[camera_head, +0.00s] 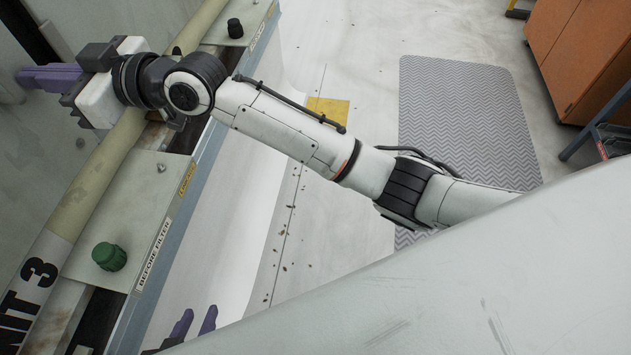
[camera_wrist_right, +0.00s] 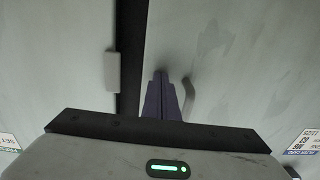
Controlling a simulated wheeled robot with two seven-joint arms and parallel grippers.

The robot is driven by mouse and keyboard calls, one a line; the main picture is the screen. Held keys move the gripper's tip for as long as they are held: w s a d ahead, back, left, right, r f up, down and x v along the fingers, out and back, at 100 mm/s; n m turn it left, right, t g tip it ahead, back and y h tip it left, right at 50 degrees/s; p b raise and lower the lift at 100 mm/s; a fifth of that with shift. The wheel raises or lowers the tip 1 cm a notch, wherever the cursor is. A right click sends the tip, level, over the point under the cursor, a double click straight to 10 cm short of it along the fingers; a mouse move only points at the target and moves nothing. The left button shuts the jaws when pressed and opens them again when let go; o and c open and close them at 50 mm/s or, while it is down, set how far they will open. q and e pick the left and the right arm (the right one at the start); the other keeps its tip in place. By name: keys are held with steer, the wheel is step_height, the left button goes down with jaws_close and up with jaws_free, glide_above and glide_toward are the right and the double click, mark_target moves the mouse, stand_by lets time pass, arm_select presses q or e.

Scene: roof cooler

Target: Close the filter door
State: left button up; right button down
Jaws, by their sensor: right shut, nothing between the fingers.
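My right gripper (camera_head: 24,77) reaches the upper left of the head view over the unit's pipe. Its purple fingers are shut and empty; they also show in the right wrist view (camera_wrist_right: 163,82), pointing at a pale grey panel (camera_wrist_right: 235,60) with a curved grey bar (camera_wrist_right: 188,98) close beside the fingertips. I cannot tell whether they touch it. My left gripper (camera_head: 196,322) shows at the bottom as two purple fingertips apart, the rest hidden. A large scratched grey surface (camera_head: 480,270) fills the lower right; I cannot tell for sure whether it is the filter door.
A label reading "BEFORE FILTER" (camera_head: 153,255) is on the unit's ledge, near a green knob (camera_head: 109,256). A black knob (camera_head: 235,28) is further up. A dark gap (camera_wrist_right: 131,60) runs beside the panel.

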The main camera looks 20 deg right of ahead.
steer(key=shift+a+r, duration=0.25)
steer(key=shift+r, duration=0.5)
steer(key=f+v, duration=0.2)
steer(key=v, duration=1.2)
steer(key=d+f+m+t+h+p, duration=0.2)
steer(key=d+f+m+h, duration=0.3)
steer(key=f, duration=0.8)
steer(key=s+d+f+m+g+h, duration=0.1)
steer(key=s+d+f+h, duration=0.1)
steer(key=s+d+f, duration=0.3)
steer(key=s+d+f+m+g+h, duration=0.1)
steer(key=s+d+f, duration=0.5)
steer(key=f, duration=0.6)
steer(key=s+d+f+m+g+h, duration=0.1)
steer(key=s+d+f+h, duration=0.3)
steer(key=s+f, duration=0.5)
steer(key=shift+s+d+m+h+p, duration=0.2)
steer(key=shift+d+m+h+p, duration=0.2)
steer(key=shift+d+m, duration=0.65)
steer(key=c, duration=2.5)
jaws_free()
steer(key=shift+d+n, duration=0.15)
steer(key=shift+n, duration=0.1)
